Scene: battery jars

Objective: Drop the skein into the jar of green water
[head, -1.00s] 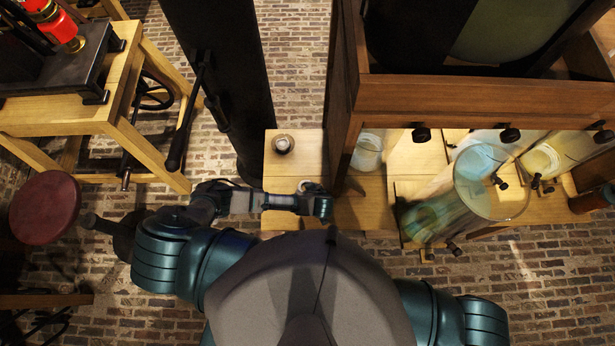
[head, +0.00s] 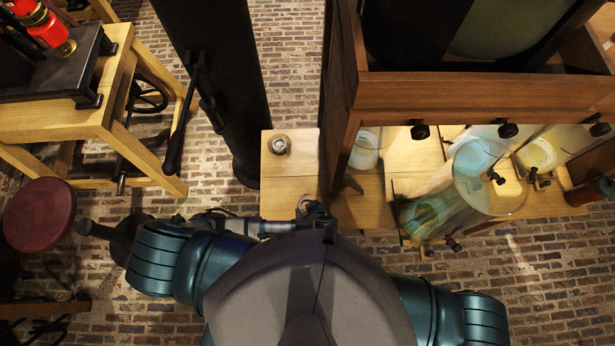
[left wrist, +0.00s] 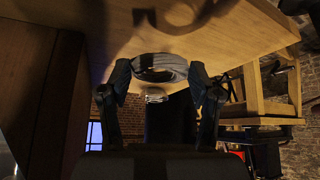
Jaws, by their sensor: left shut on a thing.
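My left gripper (head: 316,214) is low beside the front of the pale wooden bench, close to my body. In the left wrist view its two fingers (left wrist: 160,72) are shut on a dark grey coil, the skein (left wrist: 160,66). The skein shows only as a small greyish loop in the head view (head: 307,202). The jar of green water (head: 428,216) is a tall clear glass cylinder to the right of the gripper, apart from it. Its water looks green to teal. My right gripper is not in view.
Other glass jars stand beyond: a bluish one (head: 479,156), a yellowish one (head: 540,155) and a whitish one (head: 366,148). A wooden frame (head: 346,110) with a shelf rises between bench and jars. A small round metal-topped piece (head: 279,145) sits on the bench (head: 288,196).

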